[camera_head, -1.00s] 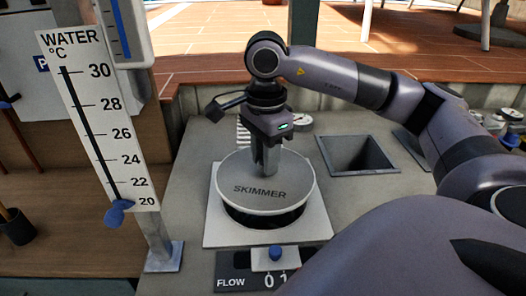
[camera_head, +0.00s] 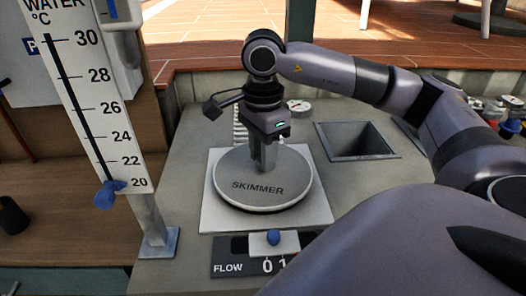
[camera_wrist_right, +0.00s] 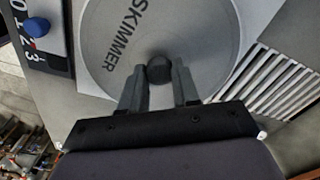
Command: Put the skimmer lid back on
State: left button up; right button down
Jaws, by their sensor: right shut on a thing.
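The round grey skimmer lid (camera_head: 262,190), marked SKIMMER, lies over the opening in the square white skimmer frame (camera_head: 312,212). In the right wrist view the dark knob (camera_wrist_right: 159,69) shows between the fingertips (camera_wrist_right: 158,78), above the lid (camera_wrist_right: 205,40). My left gripper is not in view.
A square open pit (camera_head: 358,142) lies right of the lid. The flow slider panel (camera_head: 228,256) is in front, the water thermometer board (camera_head: 88,95) at left.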

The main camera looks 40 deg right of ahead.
jog(key=shift+f+b, duration=0.2)
jog(key=shift+b, duration=0.1)
dwell(0.4)
dwell(0.4)
jog(key=shift+f+b, duration=0.55)
jog(key=shift+f, duration=0.1)
jog(key=shift+f+b, duration=0.3)
jog(key=shift+b, duration=0.05)
dwell(0.5)
jog(key=c, duration=0.6)
grip_release()
jog(key=shift+r, duration=0.1)
jog(key=shift+r+p, duration=1.9)
jog(key=shift+r, duration=0.55)
